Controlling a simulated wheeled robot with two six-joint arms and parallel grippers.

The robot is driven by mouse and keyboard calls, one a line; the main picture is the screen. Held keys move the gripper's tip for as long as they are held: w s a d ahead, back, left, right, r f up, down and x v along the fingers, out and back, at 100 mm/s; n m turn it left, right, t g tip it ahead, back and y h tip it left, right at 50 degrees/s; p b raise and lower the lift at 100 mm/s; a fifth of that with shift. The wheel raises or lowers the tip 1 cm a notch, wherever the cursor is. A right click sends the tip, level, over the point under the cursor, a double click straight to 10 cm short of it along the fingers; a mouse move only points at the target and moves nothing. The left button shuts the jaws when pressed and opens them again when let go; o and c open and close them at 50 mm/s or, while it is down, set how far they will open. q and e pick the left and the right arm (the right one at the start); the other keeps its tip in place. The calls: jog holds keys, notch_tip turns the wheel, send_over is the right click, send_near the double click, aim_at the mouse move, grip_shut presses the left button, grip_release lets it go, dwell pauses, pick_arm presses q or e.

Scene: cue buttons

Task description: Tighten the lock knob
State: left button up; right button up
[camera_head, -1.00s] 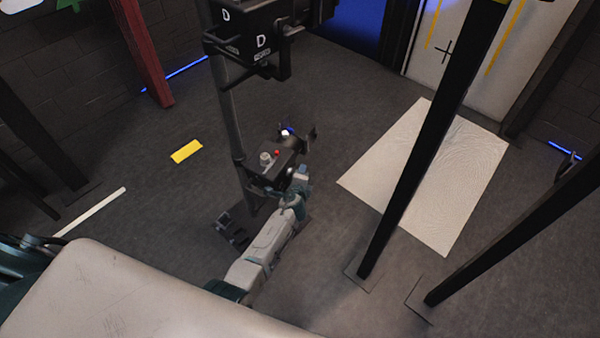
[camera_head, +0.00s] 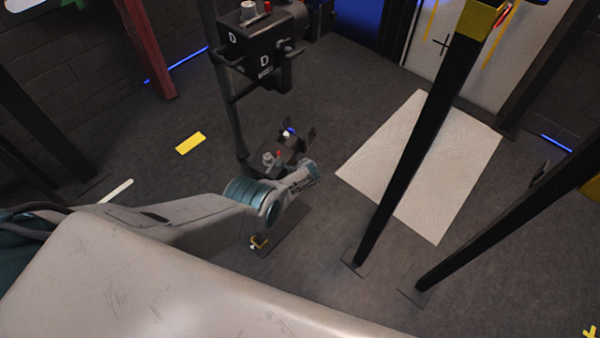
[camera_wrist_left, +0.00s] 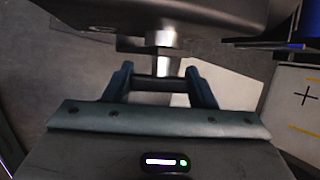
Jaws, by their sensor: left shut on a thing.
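A black camera-like box marked D (camera_head: 262,55) stands on a dark pole (camera_head: 222,90) in the head view. I cannot tell which part is the lock knob. My left arm reaches the lower unit from the left; its fingers are not clear in the head view. In the left wrist view my left gripper (camera_wrist_left: 160,84) is shut on a dark bar (camera_wrist_left: 158,83). A silver cylinder (camera_wrist_left: 160,38) hangs from a dark body just beyond the fingers.
Two slanted black posts (camera_head: 410,170) stand to the right of the arm. A pale floor mat (camera_head: 385,140) lies behind them. A yellow floor mark (camera_head: 190,143) is at the left. Open grey floor lies between the mark and the pole.

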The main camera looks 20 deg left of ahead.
pick_arm(q)
jog(key=g+b, duration=0.1)
jog(key=b, duration=0.1)
jog(key=g+b, duration=0.2)
jog(key=shift+f+m+y, duration=0.3)
jog(key=shift+m+y, duration=0.1)
jog(key=shift+r+g+b, duration=0.1)
jog(key=shift+g+b, duration=0.5)
jog(key=shift+b, duration=0.3)
jog(key=shift+s+r+g+b, duration=0.1)
jog(key=shift+r+g+b, duration=0.05)
jog(key=shift+g+b, duration=0.2)
jog(key=o, duration=1)
